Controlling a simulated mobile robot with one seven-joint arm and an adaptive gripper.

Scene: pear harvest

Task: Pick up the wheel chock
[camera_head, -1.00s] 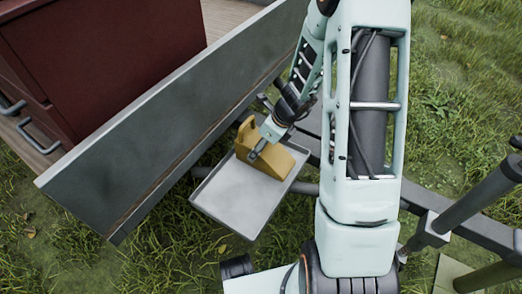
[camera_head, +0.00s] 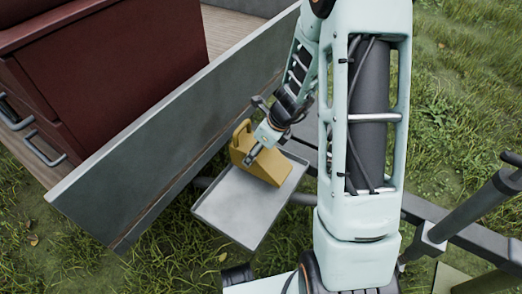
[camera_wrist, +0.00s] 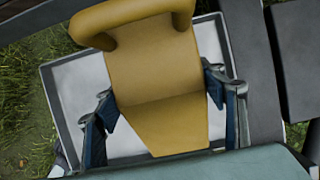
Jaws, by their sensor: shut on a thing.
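The yellow wheel chock (camera_head: 269,168) has a sloped wedge and an upright handle end. It is at the back part of a grey metal tray (camera_head: 228,213). My gripper (camera_head: 252,156) is shut on the chock from above. In the wrist view the chock (camera_wrist: 155,75) fills the middle, with the dark fingers of my gripper (camera_wrist: 166,108) on its two sides and the tray (camera_wrist: 75,90) behind it. Whether the chock's underside touches the tray I cannot tell.
A grey trailer side panel (camera_head: 170,135) stands just left of the tray. A dark red cabinet (camera_head: 120,65) with metal handles is beyond it. Dark frame bars (camera_head: 470,240) run at right. Grass (camera_head: 180,235) lies below.

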